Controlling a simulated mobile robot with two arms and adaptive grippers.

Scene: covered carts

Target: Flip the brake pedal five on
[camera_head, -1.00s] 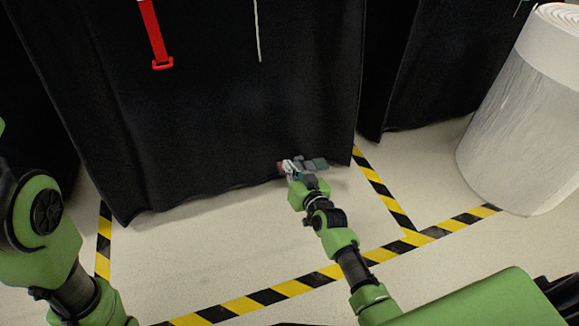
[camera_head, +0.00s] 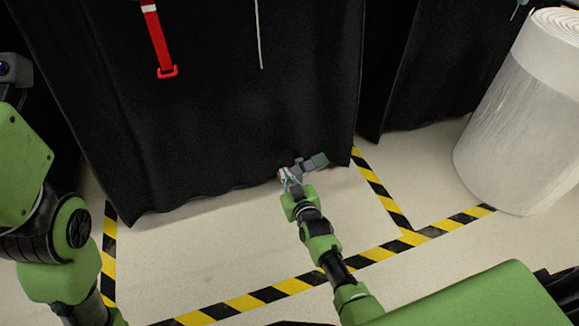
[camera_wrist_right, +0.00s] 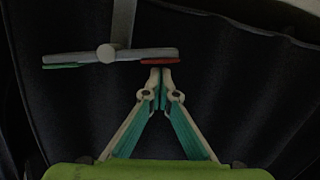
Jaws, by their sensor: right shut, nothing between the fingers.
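The brake pedal (camera_head: 301,168) is a small grey bar at the foot of the black covered cart, with a green pad (camera_head: 320,159) on its right end in the head view. In the right wrist view the grey bar (camera_wrist_right: 85,57) lies nearly level, with a green pad (camera_wrist_right: 61,66) at left and a red pad (camera_wrist_right: 160,61) at right. My right gripper (camera_head: 286,177) is shut and empty. Its closed fingertips (camera_wrist_right: 161,73) are right at the red pad, touching or nearly so. My left arm is at the left edge; its gripper is out of view.
The black cover (camera_head: 220,110) hangs over the cart, with a red strap (camera_head: 161,45) and a pale cord (camera_head: 258,35). A large white roll (camera_head: 500,125) stands at right. Yellow-black floor tape (camera_head: 265,297) borders clear floor in front of the cart.

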